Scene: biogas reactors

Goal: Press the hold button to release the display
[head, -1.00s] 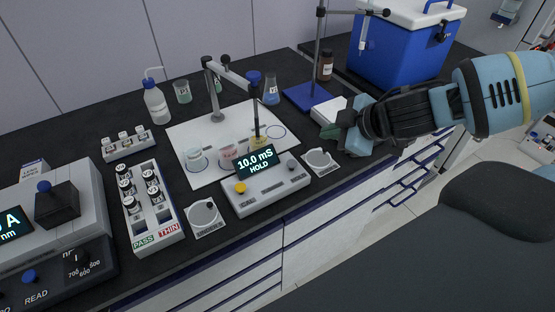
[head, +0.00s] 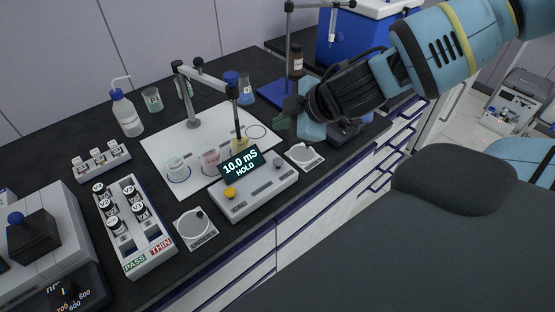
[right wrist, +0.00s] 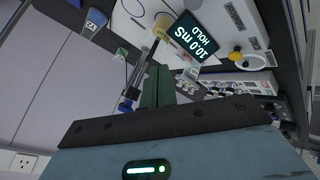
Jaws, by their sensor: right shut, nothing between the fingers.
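The meter (head: 255,193) is a pale box on the bench. Its tilted dark display (head: 240,163) reads "10.0 mS HOLD". A yellow button (head: 230,193) sits on the left of its top, and a small grey knob (head: 278,163) on the right. My right gripper (head: 283,122) is shut and empty, above the bench behind and to the right of the meter, apart from it. In the right wrist view the shut green fingers (right wrist: 158,86) point toward the display (right wrist: 187,40), which appears upside down; the yellow button (right wrist: 236,57) is to its right. My left gripper is not in view.
A probe arm (head: 205,78) stands on a white mat (head: 155,148) with several beakers behind the meter. A vial rack (head: 157,241) stands farther left. A stand (head: 287,50) rises behind my right gripper.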

